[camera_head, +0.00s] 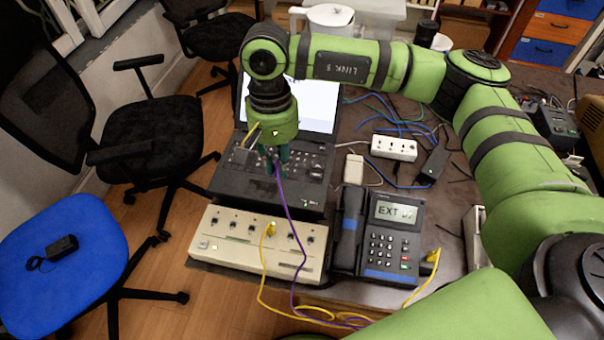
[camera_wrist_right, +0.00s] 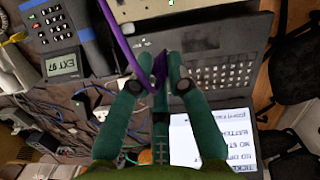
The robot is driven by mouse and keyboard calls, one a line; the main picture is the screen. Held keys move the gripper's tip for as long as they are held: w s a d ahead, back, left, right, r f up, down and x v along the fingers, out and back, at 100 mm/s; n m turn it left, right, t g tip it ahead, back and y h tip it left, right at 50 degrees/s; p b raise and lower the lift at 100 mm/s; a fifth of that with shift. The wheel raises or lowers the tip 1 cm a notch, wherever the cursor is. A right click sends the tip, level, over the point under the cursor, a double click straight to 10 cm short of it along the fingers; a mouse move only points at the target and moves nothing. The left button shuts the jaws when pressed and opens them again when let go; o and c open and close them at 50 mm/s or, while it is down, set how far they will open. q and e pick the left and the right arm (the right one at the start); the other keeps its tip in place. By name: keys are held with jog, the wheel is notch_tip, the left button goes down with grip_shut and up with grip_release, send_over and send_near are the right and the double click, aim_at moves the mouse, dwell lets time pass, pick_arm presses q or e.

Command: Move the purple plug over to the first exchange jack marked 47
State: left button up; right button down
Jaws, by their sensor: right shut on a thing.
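My right gripper (camera_head: 275,158) is shut on the purple plug, above the black laptop keyboard area. In the wrist view the purple plug (camera_wrist_right: 160,66) sits between the fingertips of my right gripper (camera_wrist_right: 159,80). Its purple cable (camera_head: 285,205) hangs down across the beige exchange box (camera_head: 225,257) and beyond its front edge. The exchange has a row of several jacks on top; their markings are too small to read. A yellow plug (camera_head: 270,229) stands in one jack near the middle. My left gripper is out of view.
A desk phone (camera_head: 390,238) with an EXT display stands right of the exchange, with a yellow cable (camera_head: 432,262) at its right side. The laptop screen (camera_head: 312,104) stands behind my gripper. A white power strip (camera_head: 394,148) and loose cables lie to the right.

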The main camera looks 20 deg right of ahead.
jog(key=w+a+f+m+b, duration=0.35)
jog(key=a+f, duration=0.25)
jog(key=a, duration=0.2)
jog(key=m+b, duration=0.2)
jog(key=b, duration=0.2)
send_over(215, 223)
notch_tip(215, 223, down, 3)
jog(key=shift+y, duration=0.3)
jog(key=shift+d+f+b, duration=0.2)
jog(key=shift+f+b, duration=0.4)
jog(key=shift+f, duration=1.8)
jog(key=shift+s+f+m, duration=0.1)
jog(key=shift+m, duration=1.05)
jog(key=shift+m+b, duration=0.3)
jog(key=shift+b, duration=0.8)
jog(key=shift+f+b, duration=0.5)
jog(key=shift+b, duration=0.05)
jog(key=shift+m+b, duration=0.3)
jog(key=shift+b, duration=0.2)
jog(key=shift+f+b, duration=0.35)
